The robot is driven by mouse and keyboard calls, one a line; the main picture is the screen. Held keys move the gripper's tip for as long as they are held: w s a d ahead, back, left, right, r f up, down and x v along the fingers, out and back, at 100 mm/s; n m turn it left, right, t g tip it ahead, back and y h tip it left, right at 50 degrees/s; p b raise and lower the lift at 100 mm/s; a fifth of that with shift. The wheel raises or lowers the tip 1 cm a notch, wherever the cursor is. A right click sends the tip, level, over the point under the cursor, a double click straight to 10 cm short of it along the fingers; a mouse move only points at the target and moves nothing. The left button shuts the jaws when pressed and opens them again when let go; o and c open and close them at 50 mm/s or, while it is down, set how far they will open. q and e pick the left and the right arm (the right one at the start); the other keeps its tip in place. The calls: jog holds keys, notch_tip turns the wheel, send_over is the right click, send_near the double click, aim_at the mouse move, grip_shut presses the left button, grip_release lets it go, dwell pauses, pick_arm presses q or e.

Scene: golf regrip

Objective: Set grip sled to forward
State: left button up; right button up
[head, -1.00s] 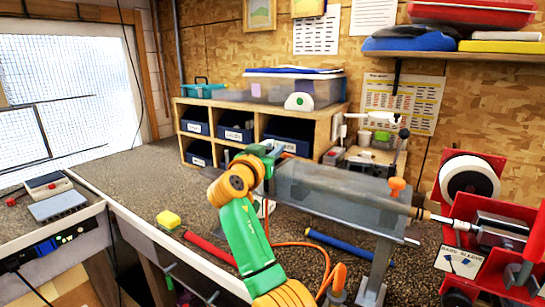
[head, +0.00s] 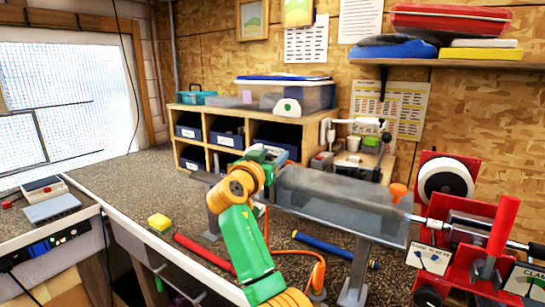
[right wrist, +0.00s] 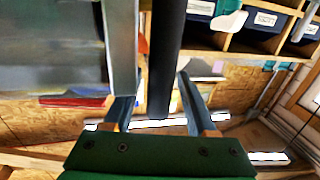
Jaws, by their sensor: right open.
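My right gripper (head: 264,154) is at the left end of a grey translucent trough (head: 340,200) on metal legs, at the end of my green and orange arm. In the right wrist view its fingers (right wrist: 158,110) are open, with a long dark bar (right wrist: 166,55) running between them; I cannot tell whether they touch it. The trough's metal edge (right wrist: 121,50) shows left of the bar. I cannot single out the grip sled. My left gripper is not in view.
A red tube (head: 204,252), a blue tube (head: 327,248) and a yellow block (head: 159,222) lie on the bench. A wooden cubby (head: 240,135) with bins stands behind.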

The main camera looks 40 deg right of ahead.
jog(key=shift+s+a+f+b, duration=0.15)
jog(key=shift+a+b, duration=0.15)
jog(key=shift+b, duration=0.05)
jog(key=b+v, duration=0.3)
jog(key=v, duration=0.3)
jog(key=shift+s+a, duration=0.2)
